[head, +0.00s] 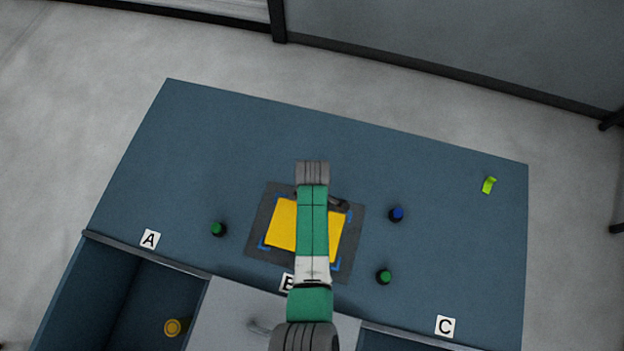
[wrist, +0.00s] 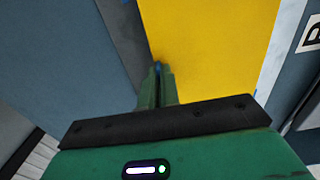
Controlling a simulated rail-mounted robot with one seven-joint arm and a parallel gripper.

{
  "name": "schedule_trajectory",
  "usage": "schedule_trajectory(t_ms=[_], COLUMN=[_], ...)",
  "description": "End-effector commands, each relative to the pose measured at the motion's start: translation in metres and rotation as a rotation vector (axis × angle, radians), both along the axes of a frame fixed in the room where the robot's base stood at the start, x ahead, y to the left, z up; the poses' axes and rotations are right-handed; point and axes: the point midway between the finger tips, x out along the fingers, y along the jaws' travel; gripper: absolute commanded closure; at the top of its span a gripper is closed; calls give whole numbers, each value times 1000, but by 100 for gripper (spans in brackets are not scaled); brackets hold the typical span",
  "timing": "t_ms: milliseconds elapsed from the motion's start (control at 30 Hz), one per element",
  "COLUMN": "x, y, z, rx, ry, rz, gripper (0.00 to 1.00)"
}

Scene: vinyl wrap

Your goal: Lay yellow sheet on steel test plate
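The yellow sheet (head: 281,226) lies flat over the dark grey steel test plate (head: 263,213), roughly square within the plate's blue corner marks. My arm covers its middle in the head view. In the wrist view the yellow sheet (wrist: 210,45) fills the upper middle, with a strip of the dark plate (wrist: 122,40) to its left. My gripper (wrist: 157,72) has its green fingers close together at the sheet's edge and appears shut on it. A bit of blue shows at the fingertips. Whether the sheet touches the plate everywhere cannot be told.
A green-topped knob (head: 218,230) stands left of the plate, a blue one (head: 397,214) and another green one (head: 384,277) to its right. A lime-green piece (head: 489,185) lies far right. An open drawer (head: 120,300) holds a yellow round thing (head: 173,327). The back of the table is clear.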

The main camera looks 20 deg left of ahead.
Motion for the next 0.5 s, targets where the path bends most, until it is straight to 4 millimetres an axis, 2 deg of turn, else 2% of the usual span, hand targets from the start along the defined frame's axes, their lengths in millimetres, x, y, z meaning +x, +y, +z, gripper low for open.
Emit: schedule_trajectory(t_ms=[500], x=[0], y=[-1], z=[-3], rx=[0], ry=[0], rz=[0], gripper=[100])
